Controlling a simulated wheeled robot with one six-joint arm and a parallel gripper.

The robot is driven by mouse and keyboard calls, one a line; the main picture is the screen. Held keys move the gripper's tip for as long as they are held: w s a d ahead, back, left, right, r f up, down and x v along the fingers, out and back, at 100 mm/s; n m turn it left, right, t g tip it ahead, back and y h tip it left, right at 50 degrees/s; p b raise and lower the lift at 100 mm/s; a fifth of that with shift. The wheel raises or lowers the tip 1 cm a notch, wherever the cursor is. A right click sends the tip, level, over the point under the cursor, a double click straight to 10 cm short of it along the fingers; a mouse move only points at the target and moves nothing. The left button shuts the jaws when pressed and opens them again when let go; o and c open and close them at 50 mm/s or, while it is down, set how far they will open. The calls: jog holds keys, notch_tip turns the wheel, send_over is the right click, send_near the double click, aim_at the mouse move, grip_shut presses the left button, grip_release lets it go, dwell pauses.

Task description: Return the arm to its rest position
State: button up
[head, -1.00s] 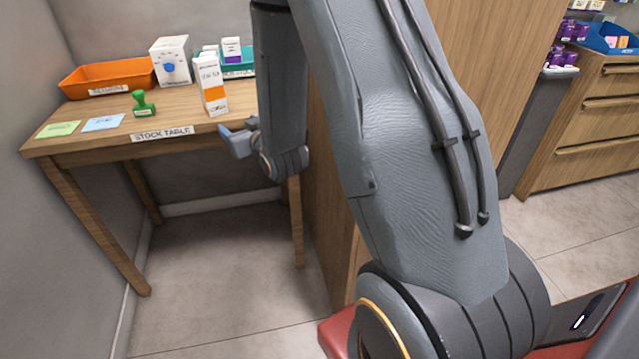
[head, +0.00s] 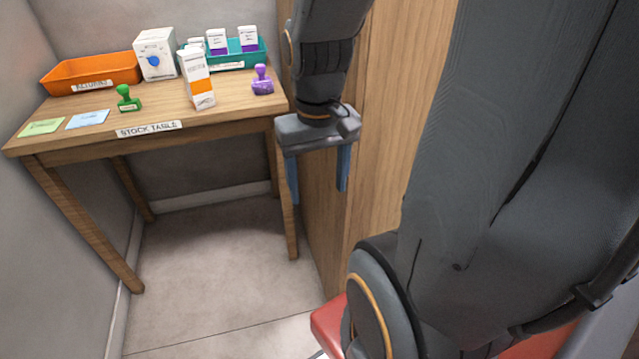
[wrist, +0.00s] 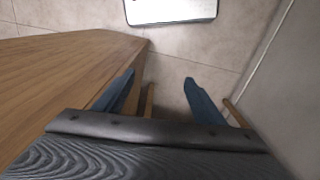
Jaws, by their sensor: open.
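My gripper (head: 319,190) hangs pointing down in the head view, just right of the stock table's front right corner and in front of the wooden panel. Its two blue fingers are apart with nothing between them. In the wrist view the open fingers (wrist: 161,84) show above the floor, with the wooden side at left. My arm fills the right part of the head view.
The stock table (head: 225,122) holds an orange tray (head: 60,82), a teal tray (head: 240,64), a white box (head: 156,50), an orange-and-white carton (head: 197,80), a green stamp (head: 127,98) and a purple stamp (head: 263,82). A wooden panel (head: 385,130) stands close at right.

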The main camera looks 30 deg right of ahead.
jog(key=shift+s+a+r, duration=0.1)
jog(key=shift+s, duration=0.25)
jog(key=a+r+n+p, duration=0.2)
jog(key=a+r+p, duration=0.2)
jog(key=a+p, duration=0.3)
jog(key=shift+a+n, duration=0.25)
jog(key=shift+n, duration=0.05)
